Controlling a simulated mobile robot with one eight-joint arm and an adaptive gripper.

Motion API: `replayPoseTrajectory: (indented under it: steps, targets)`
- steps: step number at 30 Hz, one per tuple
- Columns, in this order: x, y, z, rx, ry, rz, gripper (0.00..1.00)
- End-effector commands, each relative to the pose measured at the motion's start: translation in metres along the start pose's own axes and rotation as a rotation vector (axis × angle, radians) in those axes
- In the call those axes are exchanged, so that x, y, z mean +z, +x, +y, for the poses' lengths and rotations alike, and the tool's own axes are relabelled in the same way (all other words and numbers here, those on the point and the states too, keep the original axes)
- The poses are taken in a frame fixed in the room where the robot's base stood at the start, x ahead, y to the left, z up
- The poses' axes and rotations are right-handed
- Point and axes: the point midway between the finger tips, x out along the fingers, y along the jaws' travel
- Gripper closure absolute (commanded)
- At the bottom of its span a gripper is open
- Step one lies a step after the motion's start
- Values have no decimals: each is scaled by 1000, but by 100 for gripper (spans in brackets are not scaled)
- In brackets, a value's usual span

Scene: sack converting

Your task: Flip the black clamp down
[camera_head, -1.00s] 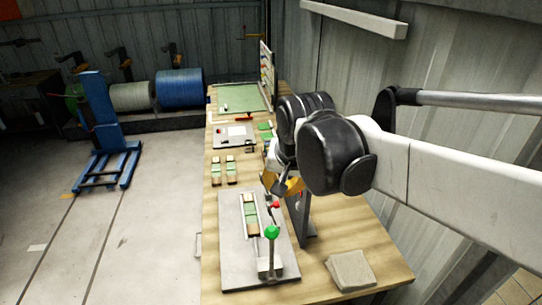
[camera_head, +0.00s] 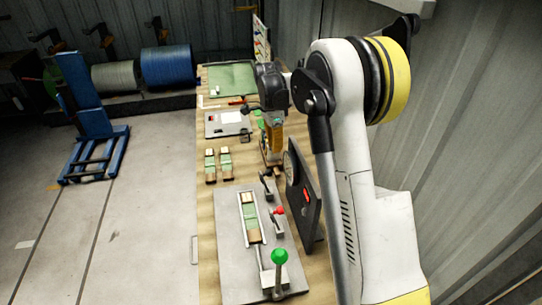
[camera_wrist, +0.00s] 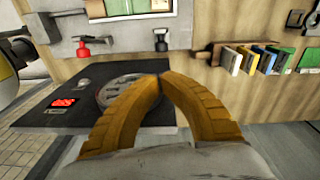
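The black clamp (camera_head: 267,184) stands on the grey fixture plate (camera_head: 232,275), to the right of a strip of green and tan blocks. Its dark handle looks tilted up in the head view. It also shows in the wrist view (camera_wrist: 161,41), beyond the fingertips. A red-tipped clamp (camera_head: 279,213) is on the same plate, also in the wrist view (camera_wrist: 83,47). My gripper (camera_wrist: 161,78) has its yellow fingers closed tip to tip, with nothing visible between them. In the head view it is partly visible beyond the black clamp, apart from it.
A dark upright panel with a dial and red display (camera_head: 303,195) stands close right of the plate, under my fingers in the wrist view (camera_wrist: 62,108). A green-knobbed lever (camera_head: 280,257) is at the plate's near end. Small block stacks (camera_head: 210,165) lie farther back.

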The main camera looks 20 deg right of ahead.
Motion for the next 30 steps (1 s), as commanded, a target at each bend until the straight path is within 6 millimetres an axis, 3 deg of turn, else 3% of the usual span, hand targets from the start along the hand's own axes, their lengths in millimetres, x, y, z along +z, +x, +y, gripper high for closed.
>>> replayPoseTrajectory:
  steps: [17,30]
  targets:
    - [-1,8,-2,7,18,0,100]
    - [-2,80,-2,7,18,0,100]
